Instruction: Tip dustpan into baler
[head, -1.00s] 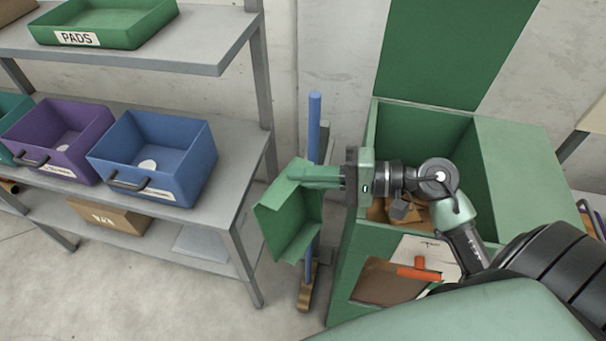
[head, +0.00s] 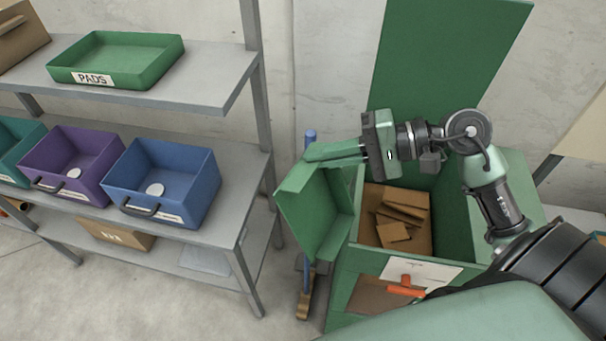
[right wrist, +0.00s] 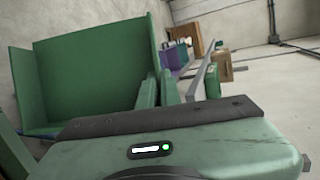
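The green dustpan (head: 318,215) hangs left of the baler, its pan tilted steeply, just outside the baler's left wall. My right gripper (head: 335,153) is shut at the dustpan's upper end and holds it in the air; the grip itself is partly hidden. In the right wrist view the dustpan (right wrist: 95,75) fills the left side, and no debris shows in it. The baler (head: 460,212) is a green open-topped bin with its lid (head: 450,55) raised at the back. Cardboard pieces (head: 400,212) lie inside it. My left gripper is out of view.
A blue-handled broom (head: 310,137) stands behind the dustpan. A grey shelf (head: 215,240) at left holds a blue bin (head: 165,180), a purple bin (head: 75,165) and a green PADS tray (head: 115,60). An orange handle (head: 406,287) is on the baler's front.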

